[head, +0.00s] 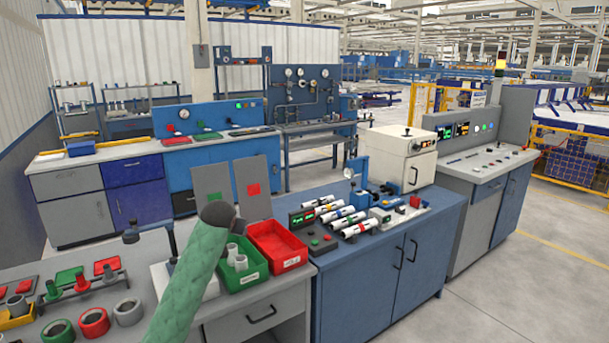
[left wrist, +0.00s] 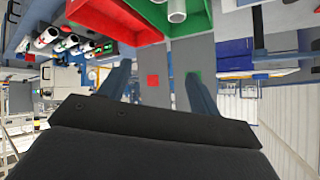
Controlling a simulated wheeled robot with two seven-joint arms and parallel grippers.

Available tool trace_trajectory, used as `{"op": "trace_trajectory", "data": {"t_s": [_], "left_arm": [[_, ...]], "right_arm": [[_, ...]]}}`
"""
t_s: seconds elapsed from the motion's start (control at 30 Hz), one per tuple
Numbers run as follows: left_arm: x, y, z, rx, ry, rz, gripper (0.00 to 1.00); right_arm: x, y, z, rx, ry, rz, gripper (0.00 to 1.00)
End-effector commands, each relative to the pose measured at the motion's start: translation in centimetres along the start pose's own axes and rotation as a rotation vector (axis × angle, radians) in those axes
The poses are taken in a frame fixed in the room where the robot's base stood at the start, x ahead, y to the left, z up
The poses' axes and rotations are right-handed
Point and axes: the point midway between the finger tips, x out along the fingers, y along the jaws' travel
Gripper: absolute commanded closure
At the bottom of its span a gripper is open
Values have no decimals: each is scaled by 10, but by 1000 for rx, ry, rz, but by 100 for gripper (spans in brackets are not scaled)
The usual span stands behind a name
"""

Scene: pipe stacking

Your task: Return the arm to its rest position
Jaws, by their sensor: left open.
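My left arm (head: 190,280), in a green sleeve, rises from the bottom of the head view. Its dark end is near the green bin's left side, and the fingers are not clear there. In the left wrist view my left gripper (left wrist: 158,70) is open, its two fingers wide apart with nothing held between them. Grey pipes (head: 241,262) stand in the green bin (head: 252,277); one pipe (left wrist: 176,10) also shows in the left wrist view. The red bin (head: 281,257) beside it looks empty. My right gripper is not in view.
The grey bench holds ring-shaped parts (head: 94,322) and a rack with red and green pegs (head: 82,281). White tubes (head: 341,222) lie on the blue cabinet (head: 385,268) to the right. Two grey panels (head: 252,187) stand behind the bins. Open floor lies at the lower right.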

Motion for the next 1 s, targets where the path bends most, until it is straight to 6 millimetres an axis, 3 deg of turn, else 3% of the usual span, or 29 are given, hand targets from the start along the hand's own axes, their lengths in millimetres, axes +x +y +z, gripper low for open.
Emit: {"op": "trace_trajectory", "data": {"t_s": [0.17,0.37,0.67,1.0], "left_arm": [[7,19,38,37,21,20,37],[18,44,106,65,15,47,37],[29,84,237,62,-59,92,37],[19,126,399,31,-213,143,37]], "right_arm": [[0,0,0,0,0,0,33],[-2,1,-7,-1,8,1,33],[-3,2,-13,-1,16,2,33],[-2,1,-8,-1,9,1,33]]}}
